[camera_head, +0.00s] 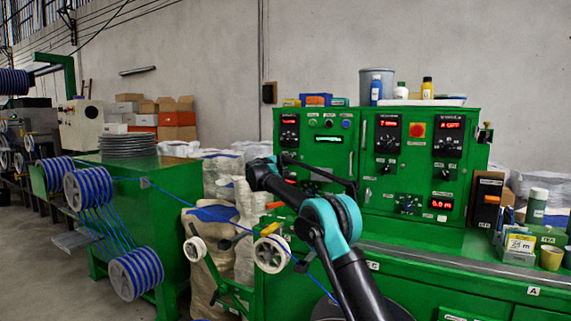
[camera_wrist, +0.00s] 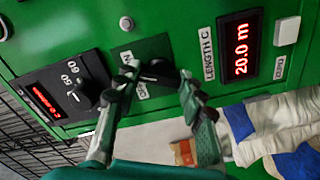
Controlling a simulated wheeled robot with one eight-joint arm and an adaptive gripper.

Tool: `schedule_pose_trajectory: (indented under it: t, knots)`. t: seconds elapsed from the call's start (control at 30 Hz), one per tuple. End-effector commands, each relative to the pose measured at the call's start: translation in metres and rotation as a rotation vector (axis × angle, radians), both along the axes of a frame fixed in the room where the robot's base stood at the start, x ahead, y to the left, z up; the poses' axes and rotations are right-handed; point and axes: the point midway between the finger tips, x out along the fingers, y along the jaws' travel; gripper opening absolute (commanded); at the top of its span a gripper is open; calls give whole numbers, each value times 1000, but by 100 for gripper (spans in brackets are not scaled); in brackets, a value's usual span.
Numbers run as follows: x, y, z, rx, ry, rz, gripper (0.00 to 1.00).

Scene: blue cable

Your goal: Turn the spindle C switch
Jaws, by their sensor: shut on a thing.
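The spindle C switch (camera_wrist: 158,71) is a black rotary knob on a dark plate of the green panel, in the wrist view. Small white labels stand beside it, one apparently reading ON; its pointing direction is hard to tell. My gripper (camera_wrist: 156,82) has one finger on each side of the knob and is shut on it. The fingers partly cover the plate and labels. The LENGTH C display (camera_wrist: 240,48) to the right reads 20.0 m in red. In the head view my arm reaches to the left green cabinet (camera_head: 345,160) and hides the switch and fingertips.
A black dial unit (camera_wrist: 62,92) with a red display lies left of the switch. A white button (camera_wrist: 287,31) is at the right. In the head view, cable reels (camera_head: 136,273) and a blue cable run left of my arm; bottles and boxes stand at right.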

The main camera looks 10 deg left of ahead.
Motion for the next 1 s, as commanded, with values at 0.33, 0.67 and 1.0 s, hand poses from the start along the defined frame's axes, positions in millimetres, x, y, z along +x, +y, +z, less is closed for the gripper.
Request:
schedule_pose_trajectory:
  t: [0.33, 0.67, 1.0]
  knots:
    - [0, 1, 0, -189, 69, 0, 10]
    - [0, 1, -1, -480, 175, 1, 10]
    - [0, 1, -1, -757, 276, 1, 10]
